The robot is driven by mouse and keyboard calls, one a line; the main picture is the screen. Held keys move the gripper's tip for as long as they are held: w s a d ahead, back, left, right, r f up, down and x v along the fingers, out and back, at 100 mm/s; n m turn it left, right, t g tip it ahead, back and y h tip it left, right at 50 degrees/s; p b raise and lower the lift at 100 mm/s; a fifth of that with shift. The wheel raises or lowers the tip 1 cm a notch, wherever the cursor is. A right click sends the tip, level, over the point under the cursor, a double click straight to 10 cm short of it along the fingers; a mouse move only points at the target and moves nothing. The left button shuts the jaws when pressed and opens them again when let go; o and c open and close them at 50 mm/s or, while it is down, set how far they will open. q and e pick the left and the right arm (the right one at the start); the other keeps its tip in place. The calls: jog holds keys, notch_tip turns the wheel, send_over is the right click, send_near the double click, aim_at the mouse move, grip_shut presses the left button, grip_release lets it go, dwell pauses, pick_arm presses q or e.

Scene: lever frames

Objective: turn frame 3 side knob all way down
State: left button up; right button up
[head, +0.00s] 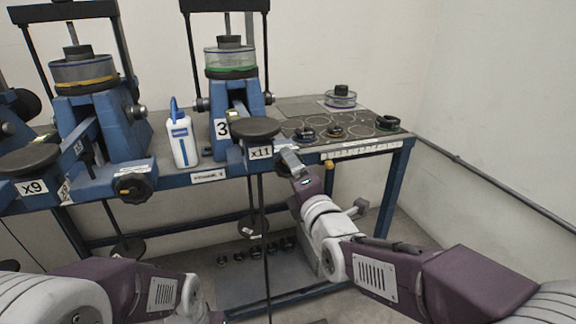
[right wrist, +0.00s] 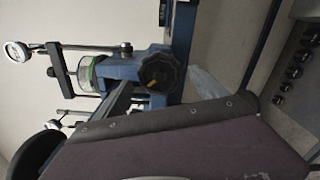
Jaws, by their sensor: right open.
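Lever frame 3 (head: 222,128) is the blue frame with a green-banded cell, at the middle of the bench in the head view. Its side knob (right wrist: 161,71) is black and lobed with an orange-yellow mark, and shows in the right wrist view. The fingers do not show clearly in the right wrist view. My left gripper is out of view.
Another lever frame (head: 103,120) with its own black knob (head: 133,187) stands left. A white bottle (head: 183,142) stands between the frames. A black round plate (head: 254,128) overhangs near my right gripper. A hanging rod (head: 264,230) drops below the bench.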

jog(key=shift+v, duration=0.85)
jog(key=w+m+p, duration=0.1)
jog(key=m, duration=0.1)
jog(key=w+a+m+p, duration=0.1)
jog(key=w+m, duration=0.1)
jog(key=m, duration=0.1)
jog(key=w+m+p, duration=0.1)
jog(key=w+m, duration=0.1)
jog(key=m, duration=0.1)
jog(key=shift+a+p, duration=0.25)
jog(key=shift+p, duration=0.1)
jog(key=shift+w+a, duration=0.1)
jog(key=shift+w, duration=0.15)
jog(key=c, duration=0.3)
grip_shut()
